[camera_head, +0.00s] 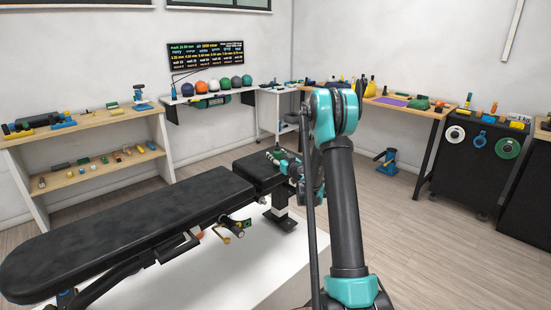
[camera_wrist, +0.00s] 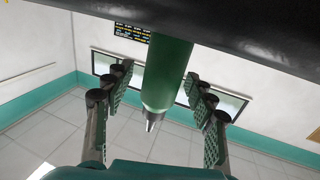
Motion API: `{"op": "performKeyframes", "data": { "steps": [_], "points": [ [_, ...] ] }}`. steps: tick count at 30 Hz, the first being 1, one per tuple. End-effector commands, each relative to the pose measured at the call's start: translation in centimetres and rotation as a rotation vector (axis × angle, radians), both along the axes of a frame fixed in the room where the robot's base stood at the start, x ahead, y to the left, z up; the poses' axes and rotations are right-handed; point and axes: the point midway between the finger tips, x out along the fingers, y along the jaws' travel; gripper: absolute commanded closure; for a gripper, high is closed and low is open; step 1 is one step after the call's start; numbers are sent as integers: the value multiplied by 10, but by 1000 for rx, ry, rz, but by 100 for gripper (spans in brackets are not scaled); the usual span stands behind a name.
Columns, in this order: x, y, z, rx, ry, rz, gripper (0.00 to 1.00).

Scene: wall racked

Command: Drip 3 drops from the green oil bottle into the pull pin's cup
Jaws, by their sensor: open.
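The green oil bottle (camera_wrist: 167,72) is in the wrist view, between the two fingers of my open gripper (camera_wrist: 158,112). Its pale metal nozzle (camera_wrist: 150,121) points toward the bottom of that picture. Gaps show between the bottle and the finger pads. In the head view my gripper is at the small seat pad of the bench, mostly hidden by my arm; a small green thing (camera_head: 276,156) shows there. A fitting with a brass-coloured part (camera_head: 237,231) under the bench's long pad may be the pull pin; its cup is not clear.
The black padded bench (camera_head: 130,220) stands on a white platform (camera_head: 275,262). A dark surface (camera_wrist: 230,35) crosses the top of the wrist view, close to the bottle. Wooden shelves (camera_head: 90,128) at left and a wooden table (camera_head: 405,105) at back hold many small things. Floor at right is mostly clear.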

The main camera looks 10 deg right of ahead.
Motion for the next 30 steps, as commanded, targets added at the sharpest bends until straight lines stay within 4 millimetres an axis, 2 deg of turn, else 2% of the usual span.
{"op": "performKeyframes", "data": {
  "steps": [4,17,25,30],
  "points": [
    [0,0,0,0,0,0,47],
    [0,0,0,0,0,0,100],
    [0,0,1,0,0,0,100],
    [0,0,9,0,0,0,100]
  ]
}}
